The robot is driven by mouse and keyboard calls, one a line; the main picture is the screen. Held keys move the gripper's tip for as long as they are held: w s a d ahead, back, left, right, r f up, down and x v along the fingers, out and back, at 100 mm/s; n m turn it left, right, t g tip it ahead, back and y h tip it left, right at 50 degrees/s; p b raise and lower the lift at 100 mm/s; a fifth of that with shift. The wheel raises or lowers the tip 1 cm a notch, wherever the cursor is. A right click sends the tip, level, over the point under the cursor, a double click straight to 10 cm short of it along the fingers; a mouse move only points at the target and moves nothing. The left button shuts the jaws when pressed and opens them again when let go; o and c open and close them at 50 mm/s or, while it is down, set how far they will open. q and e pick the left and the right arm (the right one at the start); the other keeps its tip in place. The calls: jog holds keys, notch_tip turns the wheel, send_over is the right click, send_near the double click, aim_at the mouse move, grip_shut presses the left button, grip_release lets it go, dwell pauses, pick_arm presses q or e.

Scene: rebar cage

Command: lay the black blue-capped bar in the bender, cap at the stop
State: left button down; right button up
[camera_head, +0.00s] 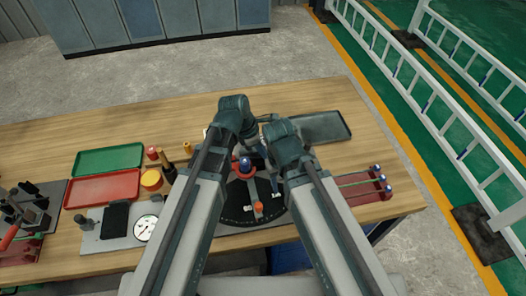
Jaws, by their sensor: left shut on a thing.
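The bender is a black round plate (236,211) with pale angle marks, at the table's front middle between my forearms. A blue-topped post with a red base (245,168) and an orange peg (258,207) stand on it. My left gripper (253,142) is above the far side of the bender, shut on what I take to be the black blue-capped bar; the bar is too small and covered to make out. My right arm bends in beside it; its wrist (283,143) shows, but its fingertips are hidden. I cannot make out the stop.
A red rack (372,186) with blue-capped ends and a green bar stands at right. A dark tray (318,127) lies behind it. Green (108,159) and red (102,188) trays, a yellow pot (151,180) and a dial gauge (145,228) are at left.

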pick_arm(q)
jog(key=shift+w+d, duration=0.1)
jog(key=shift+d, duration=0.35)
jog(key=c, duration=0.9)
grip_release()
jog(key=shift+r, duration=0.1)
jog(key=w+p+v, duration=0.1)
jog(key=p+v, duration=1.2)
jog(key=shift+s+r, duration=0.3)
jog(key=shift+s, duration=0.2)
pick_arm(e)
notch_tip(320, 180, up, 13)
pick_arm(q)
jog(key=shift+a+r, duration=0.1)
notch_tip(320, 180, up, 6)
jog(key=p, duration=0.6)
pick_arm(e)
notch_tip(320, 180, up, 6)
